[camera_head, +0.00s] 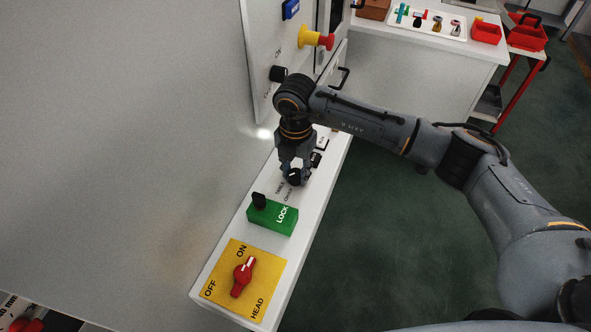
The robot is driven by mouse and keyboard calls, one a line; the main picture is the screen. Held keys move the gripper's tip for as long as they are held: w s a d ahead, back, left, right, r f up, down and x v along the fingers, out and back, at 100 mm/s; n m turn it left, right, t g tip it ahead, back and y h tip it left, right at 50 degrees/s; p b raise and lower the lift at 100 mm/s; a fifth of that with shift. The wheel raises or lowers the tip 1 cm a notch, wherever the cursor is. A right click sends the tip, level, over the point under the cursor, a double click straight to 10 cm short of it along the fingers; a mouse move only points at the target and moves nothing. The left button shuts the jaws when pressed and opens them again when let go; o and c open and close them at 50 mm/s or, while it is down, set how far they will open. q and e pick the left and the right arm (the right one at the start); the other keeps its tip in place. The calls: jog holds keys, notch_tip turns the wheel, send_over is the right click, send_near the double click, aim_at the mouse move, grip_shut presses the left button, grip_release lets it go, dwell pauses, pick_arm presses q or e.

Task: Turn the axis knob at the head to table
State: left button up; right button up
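A white control ledge (232,220) runs along the machine's side. My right gripper (295,174) points down over it, with its fingertips close around a small black knob (294,178). Small dark lettering beside this knob is too blurred to read surely. The fingers hide part of the knob, and I cannot tell whether they touch or grip it. At the near end, a red rotary switch (243,276) sits on a yellow plate (222,287) marked ON, OFF and HEAD. My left gripper is not in view.
A green LOCK block (272,217) with a black knob (259,200) stands between the gripper and the yellow plate. A red-and-yellow button (316,38) and a black knob (278,73) jut from the upright panel. A bench (420,62) stands behind; open floor lies right.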

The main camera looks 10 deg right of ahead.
aim_at(296, 173)
jog(key=o, duration=0.4)
notch_tip(296, 173, up, 12)
dwell(0.5)
dwell(0.4)
